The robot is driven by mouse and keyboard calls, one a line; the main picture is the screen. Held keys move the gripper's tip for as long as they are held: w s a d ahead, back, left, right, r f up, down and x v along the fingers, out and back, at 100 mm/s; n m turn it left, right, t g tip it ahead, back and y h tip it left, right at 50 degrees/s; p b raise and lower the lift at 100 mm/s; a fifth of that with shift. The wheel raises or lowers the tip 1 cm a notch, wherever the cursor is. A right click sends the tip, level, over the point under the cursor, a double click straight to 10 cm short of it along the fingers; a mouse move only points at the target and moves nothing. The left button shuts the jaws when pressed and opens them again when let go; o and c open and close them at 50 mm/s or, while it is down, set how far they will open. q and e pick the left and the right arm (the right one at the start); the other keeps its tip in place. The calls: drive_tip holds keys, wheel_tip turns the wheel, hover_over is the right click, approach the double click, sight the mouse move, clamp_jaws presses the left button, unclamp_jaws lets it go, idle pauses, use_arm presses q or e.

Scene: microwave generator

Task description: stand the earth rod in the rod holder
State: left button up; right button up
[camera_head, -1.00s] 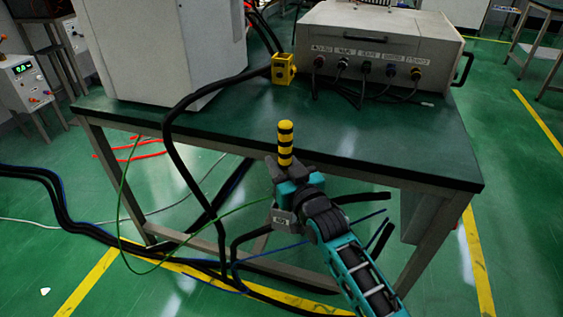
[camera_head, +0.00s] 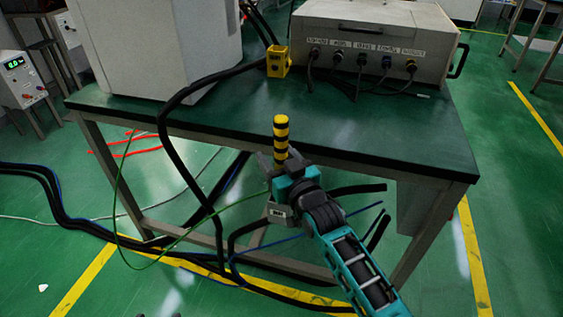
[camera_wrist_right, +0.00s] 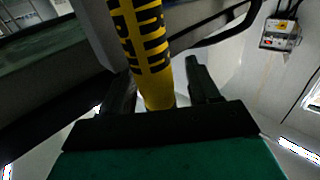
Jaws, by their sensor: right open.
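The earth rod (camera_head: 281,131), banded yellow and black, stands roughly upright in front of the table's front edge in the head view. My right gripper (camera_head: 279,160) is around it, with the rod between its open fingers. In the right wrist view the rod (camera_wrist_right: 143,45) rises tilted between the two dark fingers (camera_wrist_right: 163,90), with a gap beside the right finger. The rod's lower end is hidden by the gripper. A yellow block (camera_head: 277,63) on the table may be the rod holder; I cannot tell for sure.
The dark green table (camera_head: 330,125) carries a beige box (camera_head: 375,35) with cable plugs and a grey-white cabinet (camera_head: 155,45). Black cables (camera_head: 172,140) hang over the table's front edge. The table's front right is clear.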

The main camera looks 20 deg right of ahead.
drive_tip(key=s+d+p, duration=0.2)
drive_tip(key=s, duration=1)
drive_tip(key=shift+s+p, duration=0.35)
